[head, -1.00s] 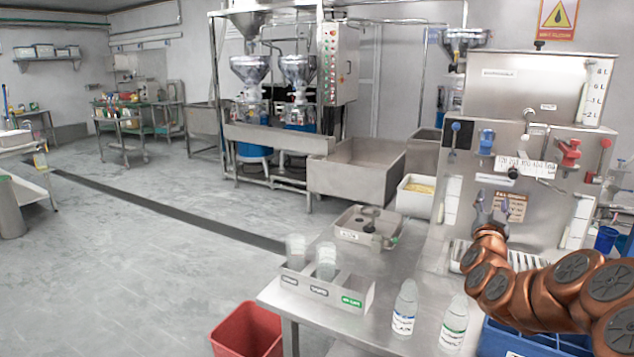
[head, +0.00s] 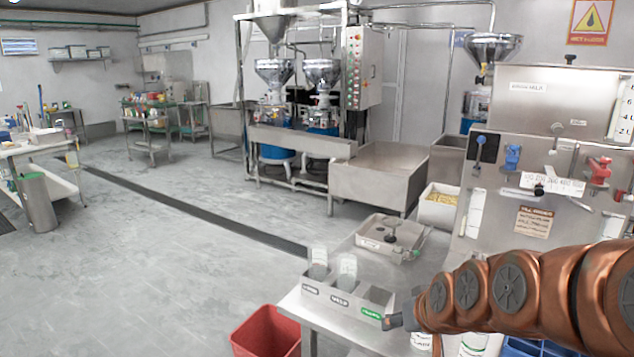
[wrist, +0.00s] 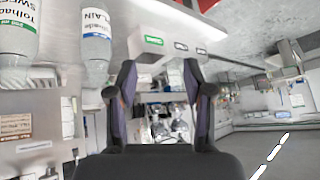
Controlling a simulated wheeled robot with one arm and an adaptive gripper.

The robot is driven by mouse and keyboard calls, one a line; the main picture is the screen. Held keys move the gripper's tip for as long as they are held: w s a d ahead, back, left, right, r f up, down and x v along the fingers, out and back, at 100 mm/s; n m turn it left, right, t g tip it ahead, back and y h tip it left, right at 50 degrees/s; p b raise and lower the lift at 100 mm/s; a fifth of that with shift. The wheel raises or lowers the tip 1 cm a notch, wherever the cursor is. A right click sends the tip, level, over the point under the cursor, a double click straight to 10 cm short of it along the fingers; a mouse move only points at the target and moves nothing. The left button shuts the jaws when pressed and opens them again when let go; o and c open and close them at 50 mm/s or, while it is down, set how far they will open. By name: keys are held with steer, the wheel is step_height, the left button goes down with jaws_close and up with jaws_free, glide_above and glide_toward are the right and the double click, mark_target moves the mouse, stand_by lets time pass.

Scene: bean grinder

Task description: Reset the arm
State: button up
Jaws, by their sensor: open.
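My copper-coloured arm reaches in from the right in the head view. My gripper (head: 393,322) is at its left end, low over the steel table (head: 345,268), and appears close to the right end of the bottle rack. In the wrist view my gripper (wrist: 158,66) has its two dark fingers spread apart with nothing between them. The wrist picture looks upside down. The steel labelled rack (head: 343,297) holds two clear containers (head: 347,268) in its left and middle compartments. My arm partly hides two labelled bottles (head: 421,341) at the table's front.
The steel dispensing machine (head: 575,110) stands behind my arm at the right. A red bin (head: 266,331) stands on the floor left of the table. The floor (head: 170,250) further left is clear.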

steer(key=s+d+f+g+h+p, duration=0.1)
steer(key=s+g, duration=0.8)
steer(key=s, duration=2.1)
steer(key=shift+s+d+f+m+h+p, duration=0.15)
steer(key=shift+d+f+m+h+p, duration=0.15)
steer(key=shift+f+h, duration=0.15)
